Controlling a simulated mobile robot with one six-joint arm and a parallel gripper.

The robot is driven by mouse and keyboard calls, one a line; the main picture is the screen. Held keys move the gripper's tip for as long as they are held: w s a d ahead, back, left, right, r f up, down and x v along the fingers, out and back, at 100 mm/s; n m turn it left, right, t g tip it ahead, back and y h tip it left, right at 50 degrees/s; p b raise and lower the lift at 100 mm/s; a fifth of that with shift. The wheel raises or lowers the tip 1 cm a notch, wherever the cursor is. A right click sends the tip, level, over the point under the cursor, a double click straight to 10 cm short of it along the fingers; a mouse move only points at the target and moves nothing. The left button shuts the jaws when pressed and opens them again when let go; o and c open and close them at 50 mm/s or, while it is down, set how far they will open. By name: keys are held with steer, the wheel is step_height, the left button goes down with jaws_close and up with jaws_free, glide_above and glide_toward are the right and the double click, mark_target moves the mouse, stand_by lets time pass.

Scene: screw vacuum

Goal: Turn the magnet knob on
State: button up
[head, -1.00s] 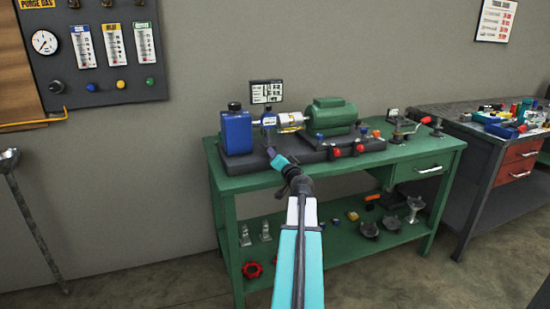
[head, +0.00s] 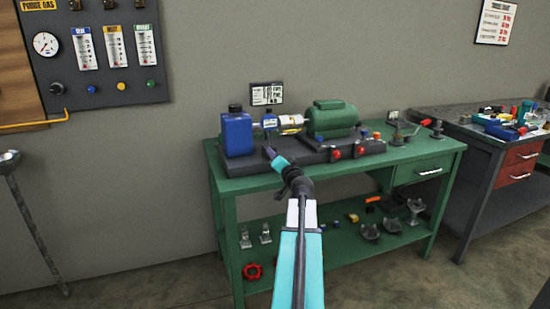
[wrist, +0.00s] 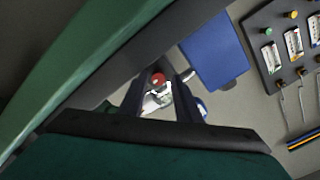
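Two red knobs (head: 335,153) sit on the front of the dark base plate (head: 258,163), below the green motor (head: 332,118). I cannot tell which knob is the magnet knob. My gripper (head: 270,153) is over the left front of the plate, to the left of these knobs, near the blue container (head: 237,133). In the wrist view, my gripper (wrist: 163,75) has two dark fingers with a gap between them. A red round thing (wrist: 158,79) and something white show through the gap. No contact can be made out.
The green bench (head: 250,181) carries the pump set, with a crank tool at its right and loose parts on its lower shelf (head: 330,250). A gauge panel (head: 100,60) hangs on the wall at left. A second bench (head: 465,130) stands at right.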

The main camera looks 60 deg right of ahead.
steer(key=shift+s+d+f+n, duration=0.1)
steer(key=shift+f+n, duration=0.1)
steer(key=shift+n, duration=0.2)
steer(key=shift+r+n+p, duration=0.15)
steer(key=shift+n+p, duration=1.25)
steer(key=shift+n, duration=0.5)
steer(key=shift+n+p, duration=1.7)
steer(key=shift+n, duration=0.1)
steer(key=shift+r+n+p, duration=0.1)
steer(key=shift+n+p, duration=0.2)
steer(key=shift+p, duration=0.15)
steer(key=shift+s+a, duration=0.1)
steer(key=shift+a, duration=0.2)
steer(key=p+v, duration=0.6)
steer(key=v, duration=0.4)
steer(key=shift+s, duration=0.25)
steer(key=a+p, duration=0.1)
steer(key=p, duration=0.5)
steer(key=shift+s, duration=0.35)
